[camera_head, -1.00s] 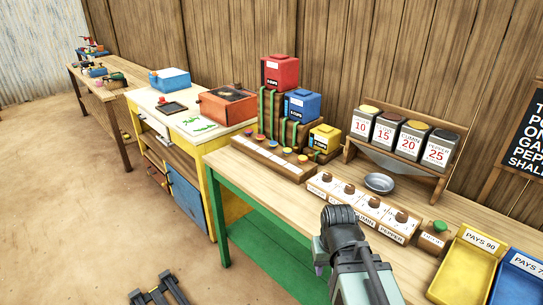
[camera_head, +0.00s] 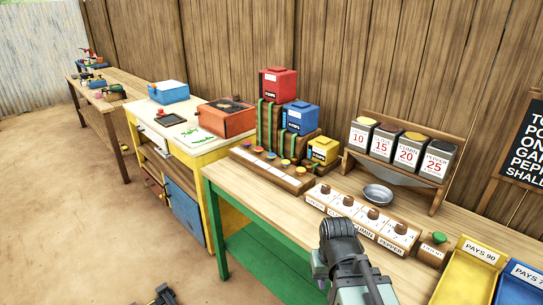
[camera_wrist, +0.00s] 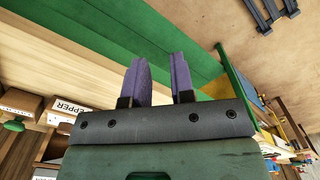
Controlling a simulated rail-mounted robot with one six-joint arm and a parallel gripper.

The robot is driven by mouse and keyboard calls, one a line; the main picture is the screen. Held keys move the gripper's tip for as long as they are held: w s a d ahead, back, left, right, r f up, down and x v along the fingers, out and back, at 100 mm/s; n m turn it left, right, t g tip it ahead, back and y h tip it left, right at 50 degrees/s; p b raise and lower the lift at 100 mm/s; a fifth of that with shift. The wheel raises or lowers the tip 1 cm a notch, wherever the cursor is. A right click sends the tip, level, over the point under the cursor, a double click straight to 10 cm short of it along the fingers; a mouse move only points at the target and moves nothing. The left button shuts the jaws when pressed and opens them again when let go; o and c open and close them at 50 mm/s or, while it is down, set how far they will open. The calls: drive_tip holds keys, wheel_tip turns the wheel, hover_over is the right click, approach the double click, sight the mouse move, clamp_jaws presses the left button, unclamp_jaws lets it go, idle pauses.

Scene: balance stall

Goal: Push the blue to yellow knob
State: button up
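A long wooden panel (camera_head: 262,172) with several small coloured knobs, blue and yellow-orange among them, lies on the table in front of stepped blocks. The knobs are small, and I cannot tell which one is "blue to yellow". A red box (camera_head: 278,84), a blue box (camera_head: 300,118) and a yellow box (camera_head: 323,150) stand on the steps behind it. My gripper (camera_wrist: 159,62) shows two purple fingers, apart with nothing between them. In the head view my arm is at the table's front edge, right of the panel and apart from it; the fingers are mostly hidden.
A spice panel with brown knobs (camera_head: 364,220), a metal bowl (camera_head: 378,194) and spice canisters (camera_head: 408,146) are on the same table. A green-topped button box (camera_head: 433,248), yellow tray (camera_head: 466,275) and blue tray (camera_head: 522,287) stand right. Bare tabletop (camera_head: 262,208) lies before the coloured panel.

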clamp_jaws()
idle(0.3)
idle(1.1)
